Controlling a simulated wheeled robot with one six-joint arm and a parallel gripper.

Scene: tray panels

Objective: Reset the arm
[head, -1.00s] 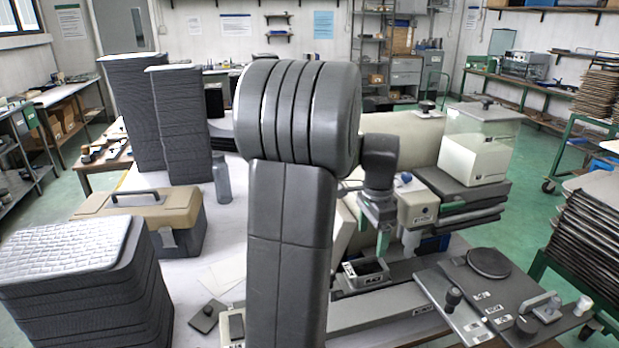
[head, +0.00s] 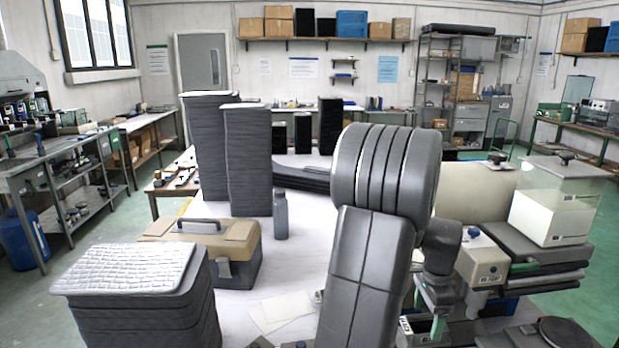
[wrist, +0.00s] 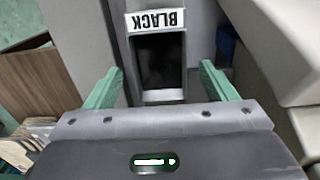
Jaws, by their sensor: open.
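My arm stands upright in the middle of the head view, its dark grey links hiding part of the bench behind. My gripper (head: 434,304) hangs at the lower right, partly hidden by the arm. In the wrist view, the two green fingers of my gripper (wrist: 160,82) are wide apart with nothing held between them. Beyond and between them is a grey holder (wrist: 176,96) with a dark rectangular opening and a white label reading BLACK, upside down in this view. No contact between fingers and holder shows.
A white-and-grey machine (head: 482,262) stands close right of my gripper. A tan toolbox (head: 200,235), a grey bottle (head: 280,215) and tall dark stacks (head: 247,165) stand to the left. A quilted-top stack (head: 140,270) is front left. Some white bench surface is clear.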

